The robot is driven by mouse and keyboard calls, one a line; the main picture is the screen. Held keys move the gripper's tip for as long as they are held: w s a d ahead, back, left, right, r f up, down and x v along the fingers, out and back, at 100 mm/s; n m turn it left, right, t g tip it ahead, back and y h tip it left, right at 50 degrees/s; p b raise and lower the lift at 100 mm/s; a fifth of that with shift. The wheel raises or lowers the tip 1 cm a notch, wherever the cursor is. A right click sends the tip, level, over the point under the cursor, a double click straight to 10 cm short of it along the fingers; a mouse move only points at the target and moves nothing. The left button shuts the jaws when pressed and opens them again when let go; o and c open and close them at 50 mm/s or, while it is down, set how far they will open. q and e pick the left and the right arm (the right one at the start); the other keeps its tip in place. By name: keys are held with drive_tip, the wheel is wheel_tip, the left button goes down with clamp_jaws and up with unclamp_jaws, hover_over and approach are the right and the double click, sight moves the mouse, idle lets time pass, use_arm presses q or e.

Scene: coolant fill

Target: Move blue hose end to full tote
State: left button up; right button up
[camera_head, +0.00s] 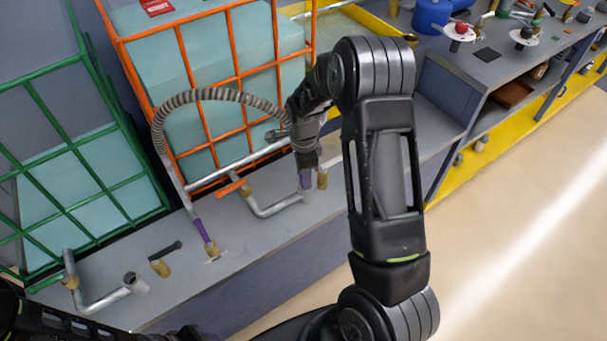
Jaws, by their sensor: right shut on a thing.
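A grey ribbed hose (217,95) arches in front of the orange-caged tote. Its left end has a purple band (202,229) and stands at a brass fitting (211,249) on the bench. My right gripper (306,162) is shut on the other hose end (305,180), also purple-banded, and holds it pointing down beside a brass fitting (322,179). Whether this end touches the pipe below is unclear. The orange-caged tote (215,55) looks teal to its top; the green-caged tote (65,180) shows a lower teal level. My left gripper is not visible; only dark left arm parts show at bottom left.
Silver elbow pipes stand on the bench (180,290) in front of each tote. An orange-handled valve (233,187) and a black-handled brass fitting (160,267) stand close by. A blue container (432,15) and red knobs are at the upper right. The floor at right is clear.

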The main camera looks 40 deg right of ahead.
drive_tip(key=shift+r+p, duration=0.75)
drive_tip(key=shift+r, duration=0.5)
drive_tip(key=shift+f+b, duration=1.1)
drive_tip(key=shift+f, duration=0.3)
idle(0.8)
drive_tip(key=o, duration=1.1)
drive_tip(key=shift+r, duration=0.2)
wheel_tip(320, 180, up, 7)
drive_tip(key=shift+r, duration=0.2)
